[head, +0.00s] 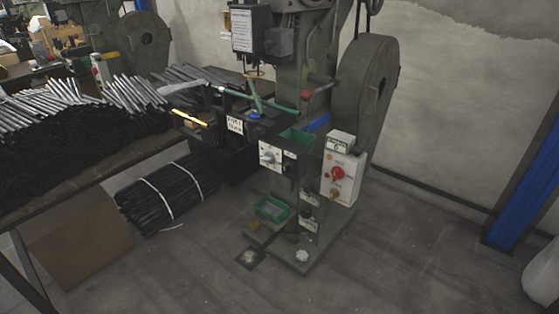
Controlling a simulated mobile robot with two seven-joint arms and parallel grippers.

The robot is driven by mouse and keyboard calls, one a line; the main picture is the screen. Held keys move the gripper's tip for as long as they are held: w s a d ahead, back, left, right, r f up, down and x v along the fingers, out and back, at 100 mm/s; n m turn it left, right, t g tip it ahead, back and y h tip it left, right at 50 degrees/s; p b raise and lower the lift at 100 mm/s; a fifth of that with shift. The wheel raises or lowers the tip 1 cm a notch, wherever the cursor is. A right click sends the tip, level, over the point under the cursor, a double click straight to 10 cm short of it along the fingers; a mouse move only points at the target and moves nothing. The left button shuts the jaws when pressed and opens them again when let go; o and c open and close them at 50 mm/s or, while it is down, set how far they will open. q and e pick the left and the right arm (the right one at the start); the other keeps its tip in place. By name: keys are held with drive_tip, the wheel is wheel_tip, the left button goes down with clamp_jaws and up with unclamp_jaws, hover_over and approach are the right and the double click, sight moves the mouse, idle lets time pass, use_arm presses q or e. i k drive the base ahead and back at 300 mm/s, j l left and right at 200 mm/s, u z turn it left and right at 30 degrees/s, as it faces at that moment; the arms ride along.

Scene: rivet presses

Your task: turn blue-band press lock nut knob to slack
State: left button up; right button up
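A grey-green rivet press (300,75) stands in the middle of the head view, with a large wheel guard (375,90) on its right. A short blue band (318,123) shows on its body. A white plate with a round knob (268,157) is on the press front. A white control box (342,178) to the right carries a red rotary knob (337,173). A red ball (304,94) sits higher on the press. I cannot tell which of these is the lock nut knob, or its setting. Neither of my grippers is in view.
A table with many metal rods (75,105) stands at the left. A strapped bundle of dark rods (165,195) lies on the floor beside a brown board (80,240). A second press (145,40) is behind. The floor (400,260) at front right is clear.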

sight(288, 167)
drive_tip(key=i+j+z, duration=0.1)
drive_tip(key=j, duration=0.25)
drive_tip(key=i+j+z, duration=0.1)
drive_tip(key=i+j, duration=0.2)
drive_tip(key=i+j+z, duration=0.1)
drive_tip(key=j, duration=0.35)
drive_tip(key=i+j+z, duration=0.1)
drive_tip(key=j, duration=0.3)
drive_tip(key=i+j+z, duration=0.15)
drive_tip(key=j, duration=0.25)
drive_tip(key=i+j+z, duration=0.1)
drive_tip(key=i+j, duration=0.15)
drive_tip(key=j, duration=0.2)
drive_tip(key=i+j+z, duration=0.1)
drive_tip(key=j, duration=0.35)
drive_tip(key=i+j+z, duration=0.1)
drive_tip(key=j, duration=0.3)
